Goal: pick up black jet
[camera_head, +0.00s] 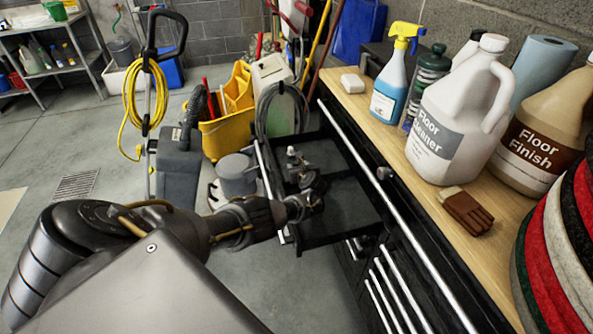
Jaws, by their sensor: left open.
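No thing that I can clearly tell as a black jet shows in the head view. Black pads (577,208) show in the stack at the right edge, between red and grey-white ones. My left gripper (312,194) is at the end of the arm that comes in from the left. It is open, over the pulled-out black drawer (345,222). Small dark and metallic parts beside the gripper are hard to tell apart from it. The gripper and arm hide part of the drawer. My right gripper is out of view.
The wooden bench top (400,150) holds a spray bottle (391,85), a floor cleaner jug (452,125), a floor finish jug (535,140) and a brown brush (467,210). A floor machine (180,165) and a yellow bucket (225,135) stand beyond the arm. Open floor lies at left.

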